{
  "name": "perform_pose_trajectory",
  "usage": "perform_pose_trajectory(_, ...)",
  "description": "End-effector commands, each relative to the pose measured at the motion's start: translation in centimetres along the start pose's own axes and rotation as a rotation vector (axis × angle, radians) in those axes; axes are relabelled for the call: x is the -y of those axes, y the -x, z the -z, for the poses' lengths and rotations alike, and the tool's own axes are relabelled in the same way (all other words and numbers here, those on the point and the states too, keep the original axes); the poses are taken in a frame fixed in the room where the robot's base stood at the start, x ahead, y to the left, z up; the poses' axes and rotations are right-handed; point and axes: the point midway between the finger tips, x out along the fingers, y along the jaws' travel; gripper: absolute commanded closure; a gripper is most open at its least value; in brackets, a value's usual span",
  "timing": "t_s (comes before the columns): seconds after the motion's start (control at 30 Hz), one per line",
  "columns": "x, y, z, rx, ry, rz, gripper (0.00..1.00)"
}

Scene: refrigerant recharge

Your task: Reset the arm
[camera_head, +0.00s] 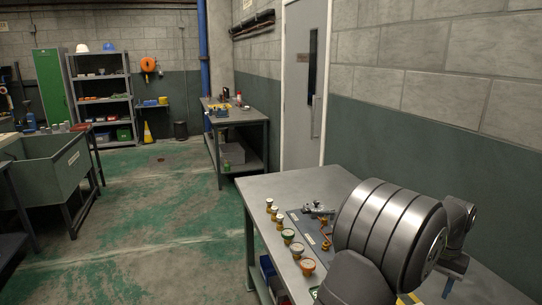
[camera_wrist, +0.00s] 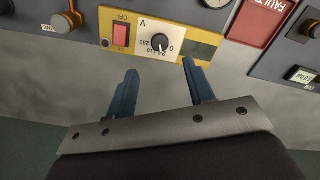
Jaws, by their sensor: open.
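My gripper (camera_wrist: 160,68) shows in the wrist view with two blue fingers spread apart and nothing between them. Its fingertips point up toward a yellow-framed panel (camera_wrist: 208,42) with a red switch (camera_wrist: 121,29) and a black dial (camera_wrist: 160,42) marked with volts. The fingertips lie at the panel's lower edge in the picture; I cannot tell whether they touch it. In the head view, large grey links of my arm fill the right foreground and hide much of the bench (camera_head: 285,185).
Several small fittings (camera_head: 288,236) stand along the bench's left side, beside a dark plate (camera_head: 305,228). In the wrist view, a red FAULT sign (camera_wrist: 262,20) and a small meter (camera_wrist: 300,75) are at upper right. A wall (camera_head: 440,150) bounds the right; the floor (camera_head: 150,230) at left is open.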

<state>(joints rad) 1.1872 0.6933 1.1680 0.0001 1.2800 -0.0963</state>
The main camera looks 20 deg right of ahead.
Motion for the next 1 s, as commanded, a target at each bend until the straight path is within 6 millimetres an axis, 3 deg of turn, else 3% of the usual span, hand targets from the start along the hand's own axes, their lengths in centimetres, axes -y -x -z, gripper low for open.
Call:
perform_pose_trajectory(0.43, 0.0, -9.2, -0.1, 0.005, 0.000, 0.000, 0.52)
perform_pose_trajectory(1.0, 0.0, -8.7, 0.0, 0.000, 0.474, 0.000, 0.52)
